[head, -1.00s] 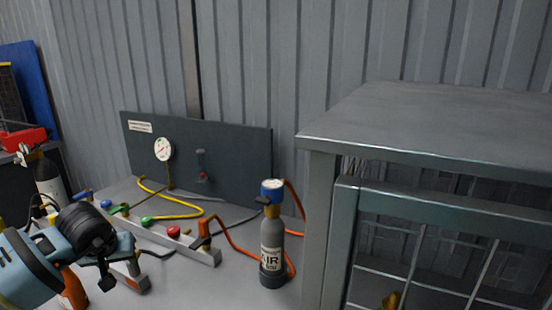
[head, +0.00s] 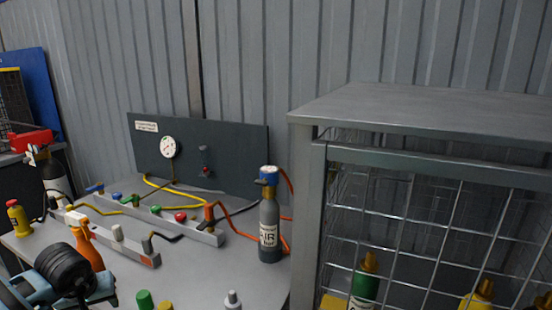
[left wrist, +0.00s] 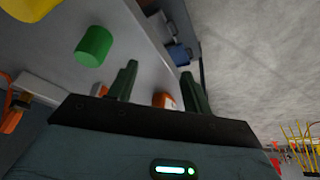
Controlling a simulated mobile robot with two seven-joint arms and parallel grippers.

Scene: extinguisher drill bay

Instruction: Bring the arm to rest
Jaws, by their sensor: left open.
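My left arm (head: 62,272) comes in at the lower left of the head view, low beside the near left part of the bench; its fingers cannot be made out there. In the left wrist view my left gripper (left wrist: 158,85) has its two dark fingers apart with nothing held between them. A small orange thing (left wrist: 165,100) shows beyond the fingers, and a green cylinder (left wrist: 94,46) is left of them. My right gripper is in neither view.
The grey bench (head: 215,275) holds an orange bottle (head: 87,250), hose manifolds (head: 180,220), a gauge panel (head: 235,155) and a grey air cylinder (head: 269,228). A wire-fronted cabinet (head: 400,100) with cylinders inside stands right. Small green (head: 144,300) and white caps show at the near edge.

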